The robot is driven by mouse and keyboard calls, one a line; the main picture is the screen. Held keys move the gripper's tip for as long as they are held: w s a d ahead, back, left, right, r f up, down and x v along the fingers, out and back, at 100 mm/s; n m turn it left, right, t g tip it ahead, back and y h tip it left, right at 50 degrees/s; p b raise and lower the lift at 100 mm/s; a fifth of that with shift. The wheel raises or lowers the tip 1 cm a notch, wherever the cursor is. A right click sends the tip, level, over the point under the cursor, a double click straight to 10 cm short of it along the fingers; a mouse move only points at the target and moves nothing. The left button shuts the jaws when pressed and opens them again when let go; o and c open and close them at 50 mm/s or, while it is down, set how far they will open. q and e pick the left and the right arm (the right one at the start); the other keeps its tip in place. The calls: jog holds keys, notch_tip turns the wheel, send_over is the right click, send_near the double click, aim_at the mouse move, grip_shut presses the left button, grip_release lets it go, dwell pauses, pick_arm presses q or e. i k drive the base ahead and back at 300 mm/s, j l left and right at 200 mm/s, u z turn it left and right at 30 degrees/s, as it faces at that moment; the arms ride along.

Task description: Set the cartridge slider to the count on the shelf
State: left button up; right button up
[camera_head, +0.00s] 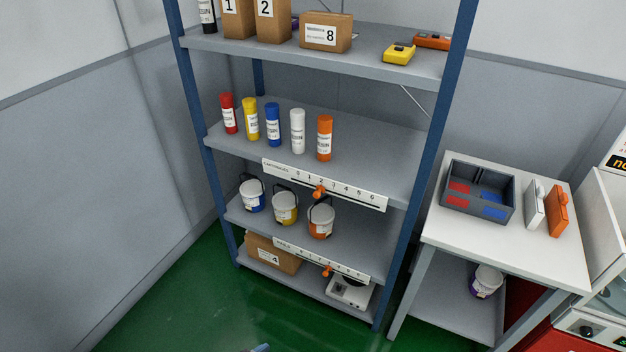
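A row of upright cartridges stands on the shelf's second board: red (229,113), yellow (251,119), blue (273,124), white (298,131) and orange (325,138). On the front edge below them is a white scale strip (350,193), marked from 0 to 6, its label seeming to read cartridges. Its orange slider knob (319,192) sits at about the 2 mark. Neither of my grippers can be made out in view. A small grey-blue piece shows at the bottom edge, too little to identify.
Several pails, one yellow (285,208), stand on the board below. A second scale strip (350,270) there has its own orange knob (328,270). A side table (515,240) with a grey bin (453,203) stands right. Green floor (190,315) before the shelf is clear.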

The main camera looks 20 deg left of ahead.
aim_at(316, 194)
jog(key=i+l, duration=0.15)
jog(key=i, duration=0.25)
jog(key=i+l, duration=0.15)
jog(key=i, duration=0.3)
